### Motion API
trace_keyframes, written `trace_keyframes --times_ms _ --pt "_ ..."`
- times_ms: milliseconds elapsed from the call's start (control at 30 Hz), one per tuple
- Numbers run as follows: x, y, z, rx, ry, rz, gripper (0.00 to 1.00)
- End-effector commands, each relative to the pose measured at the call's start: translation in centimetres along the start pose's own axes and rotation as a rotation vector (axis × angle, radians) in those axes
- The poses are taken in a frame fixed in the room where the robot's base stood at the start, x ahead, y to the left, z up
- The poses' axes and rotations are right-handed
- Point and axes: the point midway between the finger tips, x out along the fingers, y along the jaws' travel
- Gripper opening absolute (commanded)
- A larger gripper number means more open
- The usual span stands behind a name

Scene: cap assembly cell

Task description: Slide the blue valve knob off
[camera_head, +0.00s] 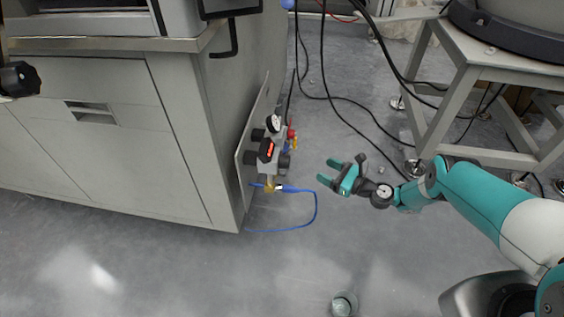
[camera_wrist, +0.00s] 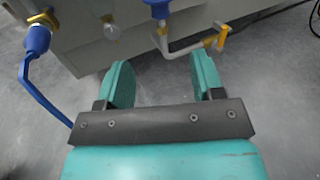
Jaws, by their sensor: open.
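My gripper (camera_head: 329,172) is open and empty in the head view, to the right of the valve panel and apart from it. In the wrist view its two teal fingers (camera_wrist: 162,72) are spread with bare floor and panel between them. A blue knob (camera_wrist: 158,9) shows at the top centre of the wrist view, cut by the frame edge, ahead of the fingers. In the head view a small blue part (camera_head: 287,148) shows on the valve assembly, partly hidden by other fittings; I cannot tell if it is the same knob.
A grey panel (camera_head: 243,172) carries a gauge (camera_head: 273,123) and a red knob (camera_head: 291,134). A blue hose (camera_head: 315,210) loops onto the floor from a blue connector (camera_wrist: 38,40). A stool (camera_head: 466,90) and cables stand behind.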

Motion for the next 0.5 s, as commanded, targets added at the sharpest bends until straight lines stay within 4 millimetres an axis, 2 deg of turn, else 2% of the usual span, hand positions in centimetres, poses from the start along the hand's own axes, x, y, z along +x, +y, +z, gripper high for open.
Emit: trace_keyframes --times_ms 33,100,267,400,500 --pt "-0.3 0.4 -1.4 0.028 -0.011 -0.013 0.61" --pt "-0.3 0.8 -2.0 0.054 -0.019 -0.021 0.61" --pt "1.1 1.1 -2.4 0.066 -0.024 -0.018 0.61" --pt "3.2 1.3 -2.5 0.064 -0.023 -0.014 0.61" --pt "3.6 1.0 -2.8 0.064 -0.022 -0.016 0.61"
